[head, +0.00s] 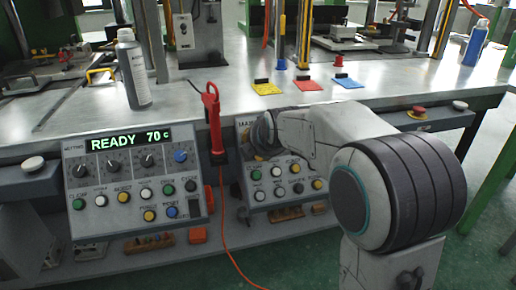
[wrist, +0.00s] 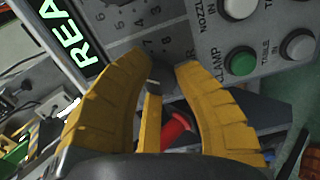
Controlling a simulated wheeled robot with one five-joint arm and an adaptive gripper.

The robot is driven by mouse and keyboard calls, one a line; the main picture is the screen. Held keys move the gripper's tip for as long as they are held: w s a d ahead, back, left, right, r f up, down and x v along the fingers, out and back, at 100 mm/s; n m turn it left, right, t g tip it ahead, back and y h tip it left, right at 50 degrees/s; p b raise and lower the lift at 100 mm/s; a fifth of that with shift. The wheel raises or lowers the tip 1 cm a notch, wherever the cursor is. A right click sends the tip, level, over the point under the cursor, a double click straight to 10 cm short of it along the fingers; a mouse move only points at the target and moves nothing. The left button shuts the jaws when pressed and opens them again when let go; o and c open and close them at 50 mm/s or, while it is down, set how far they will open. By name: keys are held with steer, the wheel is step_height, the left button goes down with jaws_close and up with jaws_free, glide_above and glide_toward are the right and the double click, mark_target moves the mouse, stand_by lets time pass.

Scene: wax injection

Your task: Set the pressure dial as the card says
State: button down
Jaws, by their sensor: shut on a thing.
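My gripper (wrist: 170,77) has yellow fingers closed in on a dark dial knob (wrist: 172,68) on a grey panel; the fingertips hide most of it. Scale numbers show around it, but its pointer and setting are hidden. In the head view my gripper (head: 262,137) is at the upper part of the right control panel (head: 240,148), and my arm covers part of that panel. Yellow (head: 267,88), red (head: 307,85) and blue (head: 346,82) cards lie on the bench; any writing is too small to read.
The left panel (head: 68,165) has several dials and buttons and a display (head: 130,139) reading READY 70 C. A red corded tool (head: 213,120) hangs between the panels. A grey bottle (head: 133,70) stands on the bench. A red button (head: 418,112) sits at the right edge.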

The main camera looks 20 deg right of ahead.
steer(key=n, duration=0.4)
steer(key=shift+a+n, duration=0.2)
steer(key=shift+n, duration=1.6)
steer(key=shift+f, duration=0.1)
steer(key=c, duration=1.2)
jaws_free()
steer(key=shift+a, duration=0.1)
steer(key=shift+c, duration=0.2)
steer(key=o, duration=0.3)
